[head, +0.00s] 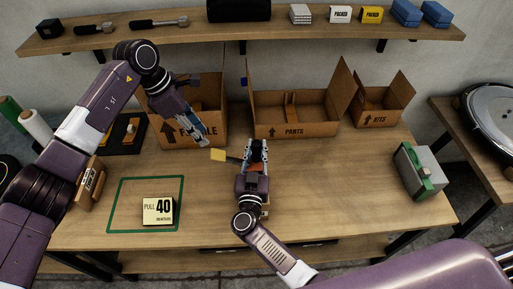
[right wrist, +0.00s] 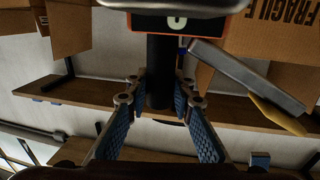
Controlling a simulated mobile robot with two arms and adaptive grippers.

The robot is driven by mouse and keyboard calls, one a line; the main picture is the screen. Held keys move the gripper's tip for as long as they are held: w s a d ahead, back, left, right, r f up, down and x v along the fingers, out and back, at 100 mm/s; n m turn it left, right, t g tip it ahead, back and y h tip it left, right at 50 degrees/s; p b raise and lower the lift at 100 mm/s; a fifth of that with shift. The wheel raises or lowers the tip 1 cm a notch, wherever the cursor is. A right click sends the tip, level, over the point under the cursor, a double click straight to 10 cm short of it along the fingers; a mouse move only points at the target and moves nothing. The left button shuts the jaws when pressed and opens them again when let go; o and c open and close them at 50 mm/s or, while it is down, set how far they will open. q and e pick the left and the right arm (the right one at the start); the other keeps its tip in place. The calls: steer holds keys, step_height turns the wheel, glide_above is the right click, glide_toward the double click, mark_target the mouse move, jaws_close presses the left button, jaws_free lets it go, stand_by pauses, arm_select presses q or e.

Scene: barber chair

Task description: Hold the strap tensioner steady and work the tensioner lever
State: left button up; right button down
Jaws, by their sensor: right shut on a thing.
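The strap tensioner, with a dark post (right wrist: 160,72) and an orange-edged dark panel (right wrist: 150,22), stands at the middle of the bench. Its grey lever (right wrist: 245,78) ends in a yellow handle (head: 218,155), which points left in the head view. My right gripper (head: 257,150) is shut on the tensioner; in the right wrist view its blue-padded fingers (right wrist: 158,100) flank the post. My left gripper (head: 200,142) hangs up and left of the yellow handle, in front of the FRAGILE box. It looks apart from the handle, and its finger gap is unclear.
Open cardboard boxes stand behind: FRAGILE (head: 160,128), PARTS (head: 295,131) and BITS (head: 380,121). A PULL 40 sign (head: 158,211) sits in a green outline (head: 122,200). A grey-green case (head: 420,172) stands at right. The bench (head: 345,185) is clear right of the tensioner.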

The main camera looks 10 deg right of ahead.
arm_select(q)
steer(key=shift+c, duration=1.2)
steer(key=shift+d+r+m, duration=0.15)
steer(key=shift+d+m, duration=0.05)
steer(key=shift+m, duration=0.1)
steer(key=shift+c, duration=1.4)
steer(key=d+m, duration=0.1)
steer(key=m, duration=0.1)
steer(key=d+r+m+y, duration=0.1)
steer(key=s+d+r+m, duration=0.1)
steer(key=m, duration=0.1)
steer(key=shift+s+d+r+m+t+y, duration=0.1)
steer(key=shift+d+m+t+y, duration=0.05)
steer(key=shift+m+t+y, duration=0.2)
jaws_close()
steer(key=s+d+m+t+y, duration=0.1)
steer(key=m, duration=0.3)
steer(key=s+d+r+m+t+y, duration=0.1)
steer(key=m, duration=0.4)
steer(key=s+d+r+m+t+y, duration=0.1)
steer(key=m, duration=0.3)
steer(key=shift+s+d+r+m+y, duration=0.1)
steer(key=shift+d+r+m+y, duration=0.15)
steer(key=shift+m, duration=0.1)
